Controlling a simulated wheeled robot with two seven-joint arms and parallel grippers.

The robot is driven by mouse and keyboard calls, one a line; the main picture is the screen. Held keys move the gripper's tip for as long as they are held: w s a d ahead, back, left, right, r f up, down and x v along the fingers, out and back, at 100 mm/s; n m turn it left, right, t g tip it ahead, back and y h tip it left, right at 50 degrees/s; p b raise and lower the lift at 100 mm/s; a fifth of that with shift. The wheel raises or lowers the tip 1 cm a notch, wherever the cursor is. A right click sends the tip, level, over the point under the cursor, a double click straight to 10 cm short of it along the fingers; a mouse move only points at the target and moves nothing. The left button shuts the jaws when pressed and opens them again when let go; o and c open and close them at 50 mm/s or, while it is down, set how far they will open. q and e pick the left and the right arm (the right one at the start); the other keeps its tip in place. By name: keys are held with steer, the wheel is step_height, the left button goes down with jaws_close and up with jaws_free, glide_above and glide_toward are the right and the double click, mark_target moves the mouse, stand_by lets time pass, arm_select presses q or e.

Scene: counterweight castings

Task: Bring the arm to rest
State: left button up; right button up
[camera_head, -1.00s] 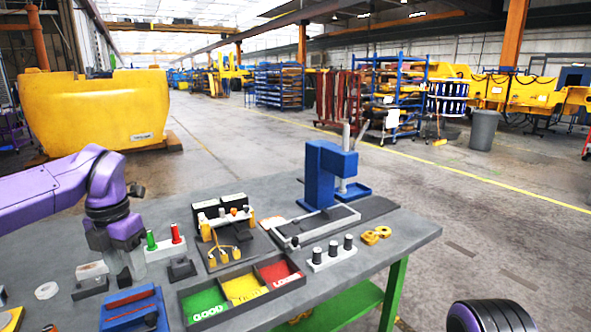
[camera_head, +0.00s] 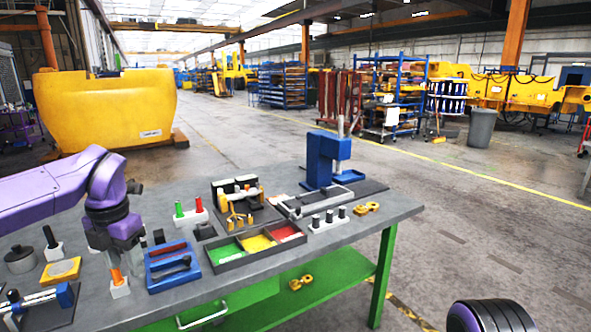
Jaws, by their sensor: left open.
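My left arm comes in from the left, and my left gripper (camera_head: 126,262) points down over the left part of the grey workbench (camera_head: 215,285). It is open, with nothing seen held. An orange-topped piece in a white block (camera_head: 119,288) shows just below it; I cannot tell the gap between them. The blue tool holder (camera_head: 172,267) is just right of the gripper. Part of my right arm shows at the bottom right, but its gripper is out of view.
A tray with green, yellow and red compartments (camera_head: 256,246) lies mid-bench. A blue press (camera_head: 322,160) stands at the back right. Two yellow parts (camera_head: 366,208) lie near the right edge. A yellow casting (camera_head: 105,110) stands beyond the bench. Open floor lies to the right.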

arm_select(q)
steer(key=w+a+f+m+t+y, duration=0.1)
steer(key=w+f+m+t+y, duration=0.1)
steer(key=f+m+y, duration=0.35)
steer(key=w+f+m+t+y, duration=0.2)
steer(key=f+t, duration=0.1)
steer(key=f, duration=0.6)
steer(key=s+d+f+m+t+h, duration=0.1)
steer(key=s+d+f+m, duration=0.15)
steer(key=f+m, duration=0.4)
steer(key=s+d+f+m+t+h, duration=0.1)
steer(key=s+d+f+m, duration=0.2)
steer(key=f, duration=0.6)
steer(key=s+f+m+g+h, duration=0.1)
steer(key=s+f+m, duration=0.2)
steer(key=s, duration=0.6)
steer(key=s+f+m+g+h, duration=0.1)
steer(key=s+f+m+g, duration=0.1)
steer(key=s+f, duration=0.5)
steer(key=s+f+m+g+h+b, duration=0.1)
steer(key=s+f+m, duration=0.3)
steer(key=s, duration=0.9)
steer(key=shift+s+a+f+m+g, duration=0.15)
steer(key=shift+a+f+m+g, duration=0.25)
steer(key=shift+m, duration=0.2)
